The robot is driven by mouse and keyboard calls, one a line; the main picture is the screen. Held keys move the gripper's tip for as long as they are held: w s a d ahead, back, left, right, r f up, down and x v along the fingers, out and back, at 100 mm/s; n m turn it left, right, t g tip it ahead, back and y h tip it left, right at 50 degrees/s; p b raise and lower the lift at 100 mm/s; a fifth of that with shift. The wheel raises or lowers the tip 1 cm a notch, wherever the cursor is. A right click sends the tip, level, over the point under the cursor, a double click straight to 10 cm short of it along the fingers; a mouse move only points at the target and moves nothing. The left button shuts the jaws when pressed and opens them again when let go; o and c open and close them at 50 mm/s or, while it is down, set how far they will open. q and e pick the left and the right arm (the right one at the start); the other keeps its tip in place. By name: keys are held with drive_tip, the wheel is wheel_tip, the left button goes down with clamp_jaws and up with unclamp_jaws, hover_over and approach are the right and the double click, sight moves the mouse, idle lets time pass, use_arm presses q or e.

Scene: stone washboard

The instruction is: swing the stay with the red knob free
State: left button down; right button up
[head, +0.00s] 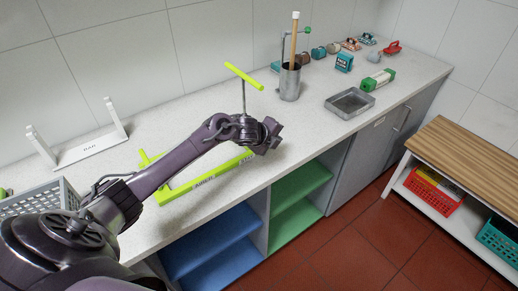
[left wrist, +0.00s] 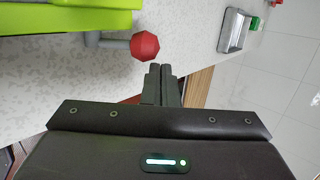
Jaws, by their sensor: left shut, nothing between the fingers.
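A red faceted knob (left wrist: 145,46) shows in the left wrist view, on the end of a short grey rod (left wrist: 110,43) beside a lime-green part (left wrist: 70,20). In the head view a lime-green frame (head: 175,194) lies on the counter behind my left arm, and a lime bar (head: 243,76) stands above it on a thin grey rod. The red knob cannot be seen in the head view. My left gripper (head: 272,138) is shut and empty; its fingertips (left wrist: 160,72) are close to the knob, apparently not gripping it. My right gripper is out of view.
A white stand (head: 88,150) and a grey basket (head: 62,193) are at the left. A wooden bench (head: 475,160) is beyond the counter.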

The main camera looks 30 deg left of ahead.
use_arm(q)
drive_tip(key=shift+s, duration=0.1)
drive_tip(key=shift+s+a+f, duration=0.25)
drive_tip(key=shift+s+f, duration=0.1)
drive_tip(key=shift+s, duration=0.25)
